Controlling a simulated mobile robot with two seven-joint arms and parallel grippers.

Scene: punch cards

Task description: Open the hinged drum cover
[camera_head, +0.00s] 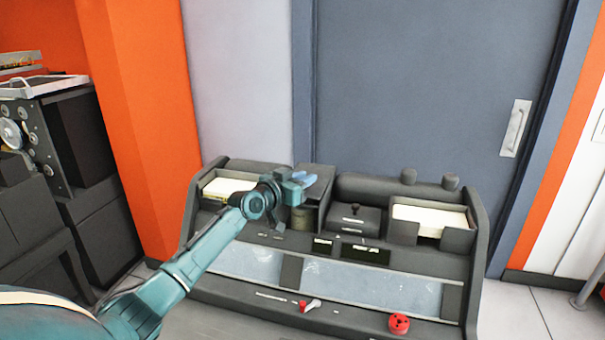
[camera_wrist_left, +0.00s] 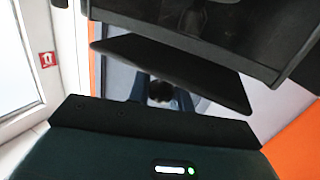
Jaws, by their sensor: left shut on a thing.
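The punch card machine (camera_head: 375,285) stands against the wall. At its middle back, a dark box-shaped housing with the drum cover (camera_head: 319,174) rises beside my gripper. A greenish cylinder, apparently the drum (camera_head: 303,217), shows below it. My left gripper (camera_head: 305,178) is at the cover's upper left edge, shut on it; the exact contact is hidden. In the left wrist view, a dark flat panel (camera_wrist_left: 180,70), apparently the cover, lies tilted across the fingers (camera_wrist_left: 160,92). How far the cover is open I cannot tell. My right gripper is not in view.
Card trays stand left (camera_head: 225,188) and right (camera_head: 430,217) on the machine, with a small dark box (camera_head: 353,217) between. A red knob (camera_head: 399,323) and a small lever (camera_head: 311,305) sit on the front. A grey door (camera_head: 430,80) is behind.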

